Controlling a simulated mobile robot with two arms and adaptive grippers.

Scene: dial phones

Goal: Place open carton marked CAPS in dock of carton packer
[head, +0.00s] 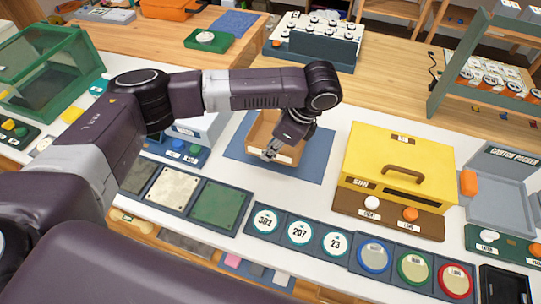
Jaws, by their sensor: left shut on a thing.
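An open brown carton (293,153) stands on a dark blue mat (313,171) near the middle of the head view. It has a pale label on its front side, too small to read. My left gripper (270,153) reaches down over the carton and is shut on its near wall; the gripper and wrist hide part of the inside. The carton packer (510,160) is at the right edge, with a grey tray-like dock (497,213) that looks empty. My right gripper is not in view.
A yellow machine (398,160) with a handle stands between the carton and the packer. Dials (299,231) and coloured round pads (414,270) line the front edge. A green-framed rack (470,70) stands behind. A strip of white counter right of the mat is clear.

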